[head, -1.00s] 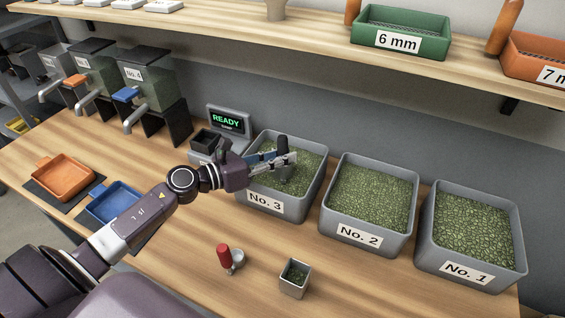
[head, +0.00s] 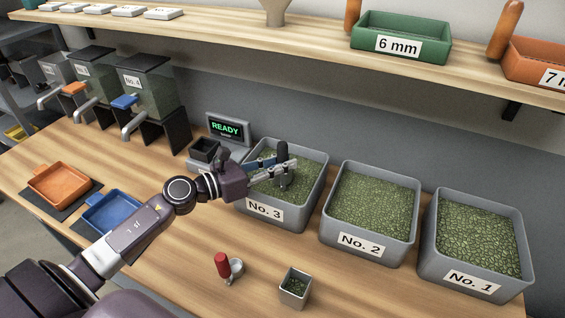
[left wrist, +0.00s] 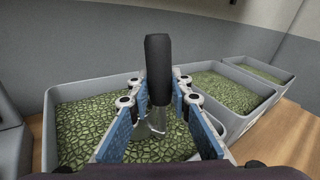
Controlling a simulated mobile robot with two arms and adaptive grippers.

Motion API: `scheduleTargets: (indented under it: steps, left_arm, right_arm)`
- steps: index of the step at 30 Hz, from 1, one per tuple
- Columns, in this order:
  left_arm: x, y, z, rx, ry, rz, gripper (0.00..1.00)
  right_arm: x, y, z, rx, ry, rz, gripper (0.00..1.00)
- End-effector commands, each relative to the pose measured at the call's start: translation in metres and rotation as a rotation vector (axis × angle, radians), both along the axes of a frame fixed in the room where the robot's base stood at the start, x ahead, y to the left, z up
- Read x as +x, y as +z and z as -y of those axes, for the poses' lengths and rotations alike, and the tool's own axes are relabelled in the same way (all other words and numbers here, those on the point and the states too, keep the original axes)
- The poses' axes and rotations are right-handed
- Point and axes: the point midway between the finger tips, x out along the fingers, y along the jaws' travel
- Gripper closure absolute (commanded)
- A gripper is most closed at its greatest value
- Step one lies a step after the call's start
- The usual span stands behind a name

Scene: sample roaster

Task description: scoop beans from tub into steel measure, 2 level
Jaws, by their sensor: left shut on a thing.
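My left gripper (head: 272,168) is over the grey tub No. 3 (head: 262,212), which holds green beans. It is shut on the upright black handle of a scoop (head: 284,155). In the left wrist view the handle (left wrist: 158,68) stands between the fingers (left wrist: 160,112). The scoop's shiny metal lower part shows below it, down at the beans; how full it is cannot be told. The small square steel measure (head: 294,292) stands on the bench in front of the tubs, with some beans inside. My right gripper is not in view.
Tubs No. 2 (head: 359,243) and No. 1 (head: 472,281) stand to the right, full of beans. A red-handled tool (head: 222,264) lies left of the measure. A scale display reading READY (head: 227,128) is behind. A shelf (head: 200,28) overhangs the back.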

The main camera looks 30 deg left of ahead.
Motion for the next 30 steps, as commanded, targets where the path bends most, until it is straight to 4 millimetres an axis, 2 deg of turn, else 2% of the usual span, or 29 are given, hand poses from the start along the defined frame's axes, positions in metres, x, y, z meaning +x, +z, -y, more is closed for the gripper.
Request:
scheduleTargets:
  steps: [10, 30]
  left_arm:
    - [0.000, 0.007, 0.000, 0.000, 0.000, 0.001, 1.00]
    - [0.000, 0.074, 0.000, 0.000, 0.000, 0.001, 1.00]
  right_arm:
    - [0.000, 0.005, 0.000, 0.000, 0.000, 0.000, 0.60]
    - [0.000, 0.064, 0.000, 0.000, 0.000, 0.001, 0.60]
